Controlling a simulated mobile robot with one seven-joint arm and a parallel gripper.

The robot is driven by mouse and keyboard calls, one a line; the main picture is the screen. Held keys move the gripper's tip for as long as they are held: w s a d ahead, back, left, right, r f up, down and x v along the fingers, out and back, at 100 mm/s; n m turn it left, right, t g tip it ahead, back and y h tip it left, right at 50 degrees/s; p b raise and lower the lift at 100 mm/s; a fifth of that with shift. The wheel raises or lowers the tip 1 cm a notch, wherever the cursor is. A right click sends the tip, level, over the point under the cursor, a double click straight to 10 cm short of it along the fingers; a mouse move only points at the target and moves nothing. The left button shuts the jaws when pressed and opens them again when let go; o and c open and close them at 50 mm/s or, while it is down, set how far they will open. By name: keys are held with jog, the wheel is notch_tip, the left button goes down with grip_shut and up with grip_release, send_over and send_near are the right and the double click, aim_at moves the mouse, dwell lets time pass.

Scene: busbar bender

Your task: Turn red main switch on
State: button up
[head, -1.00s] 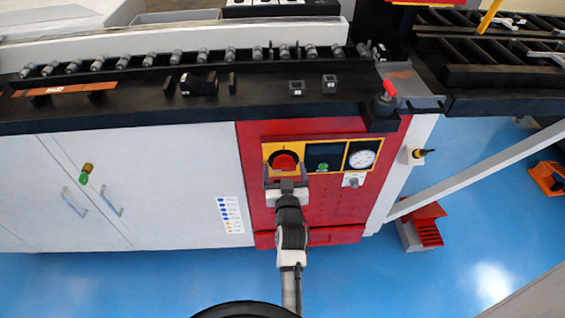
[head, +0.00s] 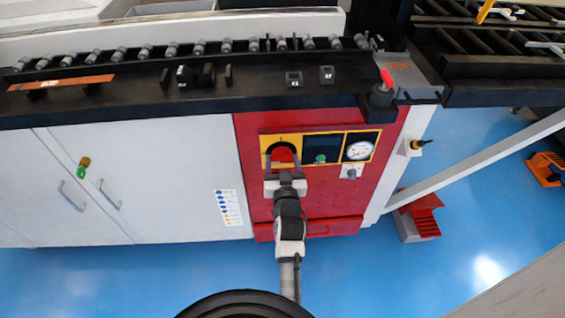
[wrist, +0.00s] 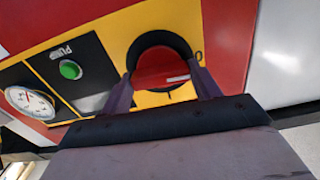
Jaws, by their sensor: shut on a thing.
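The red main switch (head: 283,154) is a round red knob with a black surround on a yellow plate of the red cabinet front. In the wrist view the red switch (wrist: 160,68) sits between the two fingers, with a white mark on its right side. My gripper (head: 284,166) reaches it from below and is shut on it; the gripper (wrist: 163,84) also fills the lower part of the wrist view. The fingers cover the knob's sides, and a "0" shows to the right of the knob in the wrist view.
Right of the switch are a green pump button (head: 320,158) and a pressure gauge (head: 359,150). White cabinet doors (head: 140,170) are at the left. Blue floor is open in front, with a red pedal (head: 420,212) at the right.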

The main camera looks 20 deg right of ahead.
jog(key=m, duration=0.4)
jog(key=shift+r+m, duration=0.1)
jog(key=shift+m, duration=0.3)
jog(key=m+p, duration=0.1)
jog(key=m, duration=0.3)
jog(key=m+p, duration=0.1)
jog(key=m, duration=0.3)
jog(key=shift+r+m+p, duration=0.1)
jog(key=shift+m+p, duration=0.25)
jog(key=shift+m, duration=0.05)
jog(key=shift+m+p, duration=0.5)
jog(key=shift+m, duration=1.3)
jog(key=o, duration=1)
jog(key=shift+s+f, duration=0.15)
jog(key=shift+f, duration=0.05)
